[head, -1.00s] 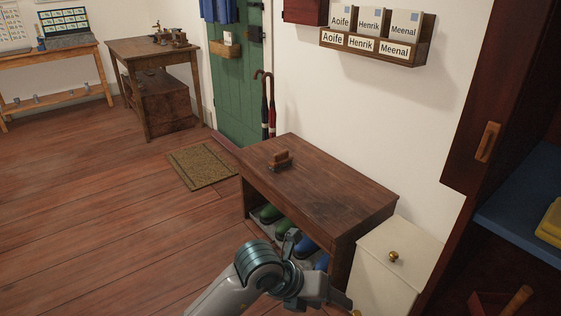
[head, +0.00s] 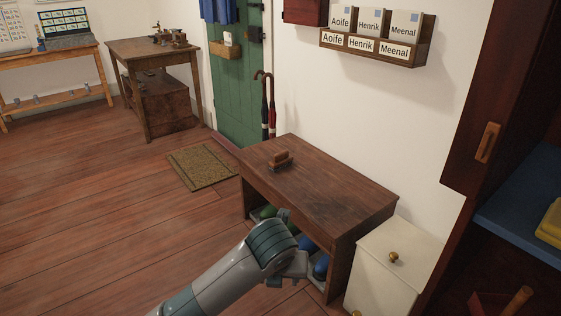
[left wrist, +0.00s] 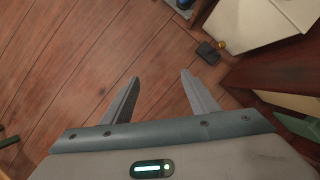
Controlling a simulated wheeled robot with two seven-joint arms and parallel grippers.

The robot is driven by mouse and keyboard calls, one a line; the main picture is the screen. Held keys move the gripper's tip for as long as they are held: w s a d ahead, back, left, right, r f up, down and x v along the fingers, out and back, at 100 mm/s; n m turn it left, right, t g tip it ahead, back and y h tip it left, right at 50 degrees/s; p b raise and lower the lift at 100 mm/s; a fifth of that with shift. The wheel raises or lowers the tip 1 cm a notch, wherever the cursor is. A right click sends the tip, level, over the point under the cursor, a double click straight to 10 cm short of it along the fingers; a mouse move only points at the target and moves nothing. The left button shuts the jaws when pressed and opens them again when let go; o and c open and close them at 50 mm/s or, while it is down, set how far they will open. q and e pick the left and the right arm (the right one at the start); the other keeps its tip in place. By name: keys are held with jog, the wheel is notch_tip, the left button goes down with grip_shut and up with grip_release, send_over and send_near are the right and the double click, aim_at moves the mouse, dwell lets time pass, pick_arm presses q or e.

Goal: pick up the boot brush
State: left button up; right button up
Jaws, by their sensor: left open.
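The boot brush (head: 281,161), brown with a wooden back and a darker bristle side, rests on top of the dark wooden bench (head: 335,190), near its far left end. My left arm comes in from the bottom, with its wrist in front of the bench and below its top, well short of the brush. In the left wrist view my left gripper (left wrist: 159,86) is open, with bare floor between its two fingers and nothing held. The brush does not show in that view. My right gripper is in neither view.
Green and blue boots (head: 321,266) stand under the bench, partly hidden by my arm. A cream cabinet (head: 385,280) with a brass knob stands at the bench's right end. Umbrellas (head: 268,105) lean behind the bench. The bench top around the brush is clear.

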pick_arm(q)
jog(key=s+d+r+m+g+h, duration=0.1)
jog(key=s+d+m+g+h, duration=0.2)
jog(key=s+d+h, duration=0.8)
jog(key=s+d+r+n+h, duration=0.1)
jog(key=s+d+r+h, duration=0.1)
jog(key=r+h, duration=0.35)
jog(key=s+d+r+n+h, duration=0.1)
jog(key=d+r+h, duration=0.15)
jog(key=r, duration=0.65)
jog(key=w+a+r+n+t+h, duration=0.2)
jog(key=a+r+n+t, duration=0.4)
jog(key=a+n+t, duration=0.5)
jog(key=s+a+f+n+t+y, duration=0.4)
jog(key=s+a+n+y, duration=0.1)
jog(key=n, duration=0.7)
jog(key=s+a+f+n+t+y, duration=0.5)
jog(key=n+y, duration=0.3)
jog(key=n, duration=0.3)
jog(key=shift+a+f+n, duration=0.2)
jog(key=shift+a+n, duration=0.2)
jog(key=shift+a, duration=0.4)
